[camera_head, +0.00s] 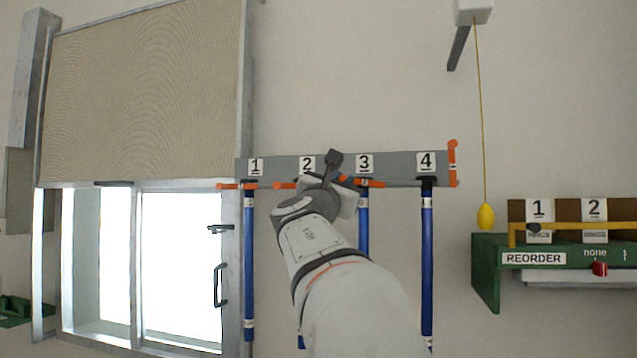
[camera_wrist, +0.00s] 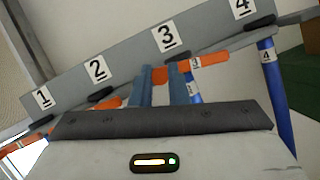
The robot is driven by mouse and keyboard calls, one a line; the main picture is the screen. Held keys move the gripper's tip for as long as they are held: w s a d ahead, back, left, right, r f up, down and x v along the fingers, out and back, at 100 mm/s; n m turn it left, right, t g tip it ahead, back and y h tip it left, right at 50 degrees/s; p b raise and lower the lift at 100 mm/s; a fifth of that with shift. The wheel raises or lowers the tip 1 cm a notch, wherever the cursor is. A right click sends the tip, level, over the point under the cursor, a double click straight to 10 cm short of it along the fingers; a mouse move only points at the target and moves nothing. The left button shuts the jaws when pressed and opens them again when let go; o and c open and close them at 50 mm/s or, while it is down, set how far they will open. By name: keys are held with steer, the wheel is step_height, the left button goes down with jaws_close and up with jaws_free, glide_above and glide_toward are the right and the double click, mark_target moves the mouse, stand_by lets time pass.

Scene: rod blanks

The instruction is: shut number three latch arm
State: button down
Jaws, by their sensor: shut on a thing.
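The number three latch arm (camera_head: 374,183) is an orange bar below the "3" label (camera_head: 364,163) on the grey rail. It lies roughly along the rail, across the top of the blue number three rod (camera_head: 363,225). In the wrist view the latch arm (camera_wrist: 208,61) reaches from my fingers out to the right. My gripper (camera_wrist: 161,74) is shut on the latch arm, with its two blue-grey fingers close together. In the head view my wrist and arm hide the fingertips and part of the number two place.
The grey rail (camera_head: 398,168) also carries places 1, 2 and 4. Blue rods hang at 1 (camera_head: 249,270) and 4 (camera_head: 427,260). An upright orange arm (camera_head: 453,163) stands at the rail's right end. A yellow pull weight (camera_head: 486,216) and green shelf (camera_head: 487,275) are right; a window is left.

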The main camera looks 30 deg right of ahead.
steer(key=shift+f, duration=0.1)
steer(key=f+n+t+b, duration=0.1)
steer(key=n+b, duration=0.1)
steer(key=shift+n+b, duration=0.3)
steer(key=shift+b, duration=0.1)
steer(key=c, duration=1.4)
jaws_free()
steer(key=shift+a+f, duration=0.1)
